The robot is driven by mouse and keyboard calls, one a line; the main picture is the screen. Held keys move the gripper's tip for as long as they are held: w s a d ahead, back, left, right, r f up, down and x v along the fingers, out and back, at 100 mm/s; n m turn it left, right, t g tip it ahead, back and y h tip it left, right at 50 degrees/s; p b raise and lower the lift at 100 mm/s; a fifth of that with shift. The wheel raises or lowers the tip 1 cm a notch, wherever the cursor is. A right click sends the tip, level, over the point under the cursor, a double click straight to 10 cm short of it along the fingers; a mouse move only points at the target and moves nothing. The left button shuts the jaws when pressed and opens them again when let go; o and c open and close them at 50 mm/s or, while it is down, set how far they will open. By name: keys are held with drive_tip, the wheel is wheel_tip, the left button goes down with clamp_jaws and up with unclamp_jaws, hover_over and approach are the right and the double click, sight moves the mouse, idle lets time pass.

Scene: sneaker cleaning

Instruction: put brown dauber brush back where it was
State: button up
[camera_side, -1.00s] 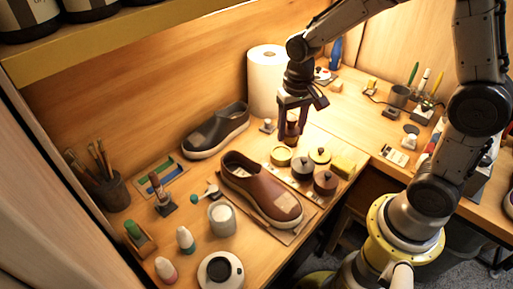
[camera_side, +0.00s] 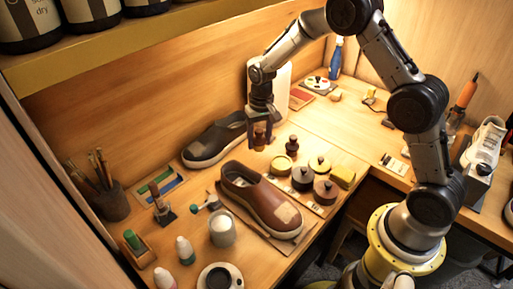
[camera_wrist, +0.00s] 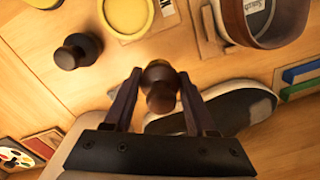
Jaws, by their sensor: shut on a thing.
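The dark grey shoe (camera_side: 210,143) is close by on the left. The brown shoe (camera_side: 258,200) on its board, several round tins (camera_side: 302,178) and a yellow sponge (camera_side: 342,176) lie in front. Bare wood surrounds the darker dauber.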

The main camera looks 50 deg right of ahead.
sight(256, 148)
drive_tip(key=shift+w+f, duration=0.6)
drive_tip(key=shift+f, duration=1.55)
drive_tip(key=shift+f, duration=0.1)
drive_tip(key=o, duration=1.3)
